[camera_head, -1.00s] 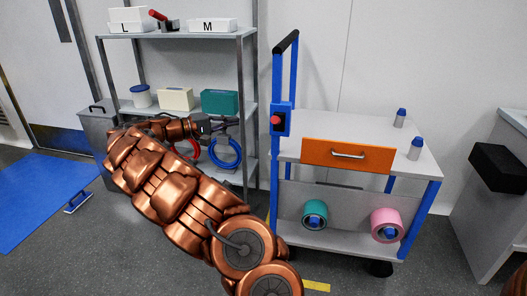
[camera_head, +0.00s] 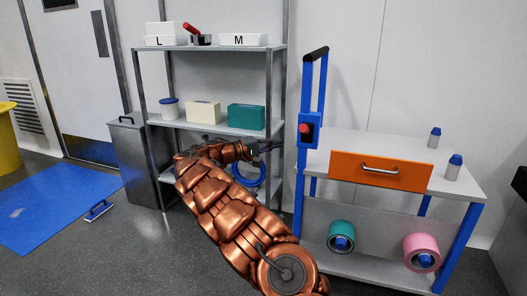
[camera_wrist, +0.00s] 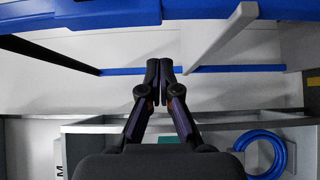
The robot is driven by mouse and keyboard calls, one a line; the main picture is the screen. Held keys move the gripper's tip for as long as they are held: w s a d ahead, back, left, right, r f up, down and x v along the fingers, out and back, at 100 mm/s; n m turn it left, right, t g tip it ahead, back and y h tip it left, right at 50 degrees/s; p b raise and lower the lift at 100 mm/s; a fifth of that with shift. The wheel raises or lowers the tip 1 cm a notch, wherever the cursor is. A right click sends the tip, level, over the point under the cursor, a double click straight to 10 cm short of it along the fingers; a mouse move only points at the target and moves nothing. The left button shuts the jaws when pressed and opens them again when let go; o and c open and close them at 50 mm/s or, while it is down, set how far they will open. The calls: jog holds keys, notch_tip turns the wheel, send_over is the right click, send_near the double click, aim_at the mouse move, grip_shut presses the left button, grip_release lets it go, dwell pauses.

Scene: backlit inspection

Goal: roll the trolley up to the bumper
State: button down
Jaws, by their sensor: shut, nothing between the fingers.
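The trolley (camera_head: 315,210) stands right of centre in the head view. It has blue posts, a white top, an orange drawer front (camera_head: 380,171) and a tall push handle (camera_head: 316,54) with a black grip at its left end. A red button sits on a blue box on the handle post. My gripper (camera_head: 275,147) is left of that post, in front of the shelf rack, apart from the handle grip. In the wrist view my gripper (camera_wrist: 160,70) has its fingertips together with nothing between them. I cannot make out a bumper for certain.
A grey shelf rack (camera_head: 210,47) with boxes and a blue ring (camera_head: 248,172) stands behind my arm. A grey bin (camera_head: 133,165), blue mat (camera_head: 60,205) and yellow object (camera_head: 8,140) are left. A black block (camera_head: 520,184) is cut off at the right edge. Bottles and rolls sit on the trolley.

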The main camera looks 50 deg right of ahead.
jog(key=shift+s+d+b, duration=0.35)
jog(key=shift+s+d, duration=0.1)
jog(key=shift+s, duration=0.3)
jog(key=shift+s+d+b, duration=0.35)
jog(key=shift+s+d, duration=0.1)
jog(key=shift+s, duration=0.3)
jog(key=shift+s+d+b, duration=0.35)
jog(key=shift+s+d, duration=0.1)
jog(key=shift+s, duration=0.3)
jog(key=shift+s+d, duration=0.1)
